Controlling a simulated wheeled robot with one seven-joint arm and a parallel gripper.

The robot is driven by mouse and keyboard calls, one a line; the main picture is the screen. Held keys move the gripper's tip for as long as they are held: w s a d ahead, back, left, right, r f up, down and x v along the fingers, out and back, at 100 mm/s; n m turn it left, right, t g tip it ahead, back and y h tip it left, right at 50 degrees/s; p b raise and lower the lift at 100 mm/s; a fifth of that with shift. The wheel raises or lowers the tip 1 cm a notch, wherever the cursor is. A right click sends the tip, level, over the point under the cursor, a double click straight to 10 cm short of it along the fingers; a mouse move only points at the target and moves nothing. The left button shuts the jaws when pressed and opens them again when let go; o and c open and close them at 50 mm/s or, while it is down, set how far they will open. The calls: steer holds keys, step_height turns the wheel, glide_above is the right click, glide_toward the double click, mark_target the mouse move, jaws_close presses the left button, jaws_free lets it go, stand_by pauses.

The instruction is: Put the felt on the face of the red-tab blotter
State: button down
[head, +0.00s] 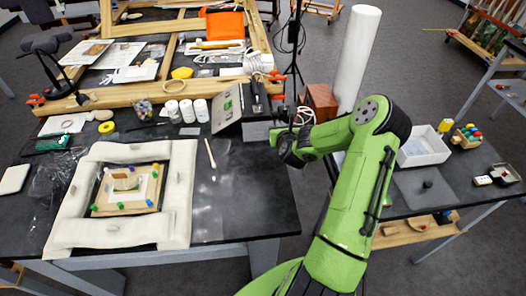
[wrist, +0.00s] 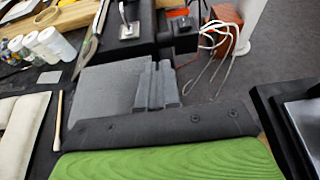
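My gripper (head: 292,146) is at the end of my green arm, over the right rear part of the main table in the head view. It is dark and small there, and its fingers cannot be made out. In the wrist view a flat grey sheet (wrist: 102,92) lies beyond my own green and black parts, with folded grey strips (wrist: 157,84) at its right. I cannot tell whether either is the felt or a blotter. A small grey square (wrist: 49,77) lies near the white bottles. No red tab can be made out in either view.
A white padded frame (head: 66,225) surrounds a pinned panel on the main table. White bottles (head: 187,110) and a black device (head: 258,100) stand behind. A red-brown box (head: 320,101) and white roll (head: 356,60) stand beyond. A white tray (head: 424,148) is on the right table.

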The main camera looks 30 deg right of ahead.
step_height(320, 180, down, 10)
steer(key=b, duration=0.4)
steer(key=shift+f+b, duration=0.1)
steer(key=shift+b, duration=0.25)
steer(key=c, duration=1.4)
jaws_free()
steer(key=shift+o, duration=0.2)
